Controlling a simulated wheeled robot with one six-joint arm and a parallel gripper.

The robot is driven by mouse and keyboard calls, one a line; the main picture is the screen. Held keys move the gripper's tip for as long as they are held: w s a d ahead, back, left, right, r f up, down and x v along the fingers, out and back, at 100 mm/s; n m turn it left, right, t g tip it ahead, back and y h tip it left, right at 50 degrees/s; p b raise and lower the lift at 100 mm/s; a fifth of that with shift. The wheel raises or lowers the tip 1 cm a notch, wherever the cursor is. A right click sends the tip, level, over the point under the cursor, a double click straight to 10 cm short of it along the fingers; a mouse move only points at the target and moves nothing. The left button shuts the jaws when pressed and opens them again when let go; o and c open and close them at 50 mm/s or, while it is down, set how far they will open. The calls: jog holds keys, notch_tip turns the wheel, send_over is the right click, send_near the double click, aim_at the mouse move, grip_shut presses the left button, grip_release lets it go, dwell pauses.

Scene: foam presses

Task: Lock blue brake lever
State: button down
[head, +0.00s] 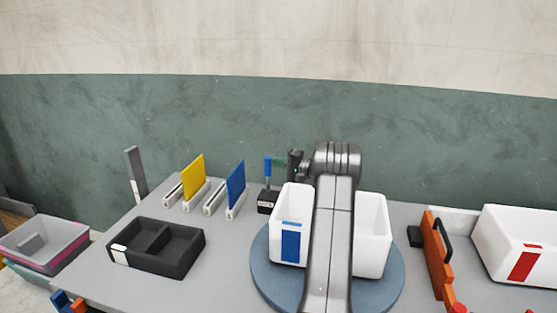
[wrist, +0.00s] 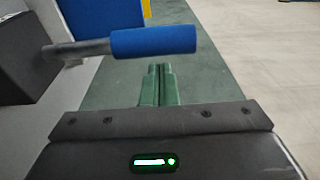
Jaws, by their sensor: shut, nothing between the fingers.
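The blue brake lever (head: 267,168) stands upright on a small black base (head: 267,201) with a white label too small to read, behind the white bin. In the wrist view its blue handle (wrist: 153,41) lies across the picture on a grey metal rod (wrist: 75,51), which leaves the dark base (wrist: 35,55) at the left. My gripper (head: 279,161) is just right of the handle in the head view. In the wrist view its green fingers (wrist: 158,84) are together and empty, with their tips just short of the handle. I cannot tell whether they touch it.
White bins stand on a round blue turntable (head: 262,285), the left bin (head: 279,218) with a blue label. Yellow (head: 193,177) and blue (head: 236,185) panels stand in holders left of the lever. A black tray (head: 190,266) lies in front. An orange piece (head: 435,255) stands at the right.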

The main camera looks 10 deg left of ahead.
jog(key=shift+s, duration=0.6)
jog(key=shift+f+b, duration=0.15)
jog(key=shift+b, duration=0.25)
jog(key=s+n+b, duration=0.1)
jog(key=b, duration=0.2)
jog(key=shift+s+r, duration=0.15)
jog(key=shift+r, duration=0.05)
notch_tip(320, 180, up, 10)
jog(key=shift+b, duration=0.35)
jog(key=shift+d, duration=0.15)
dwell(0.3)
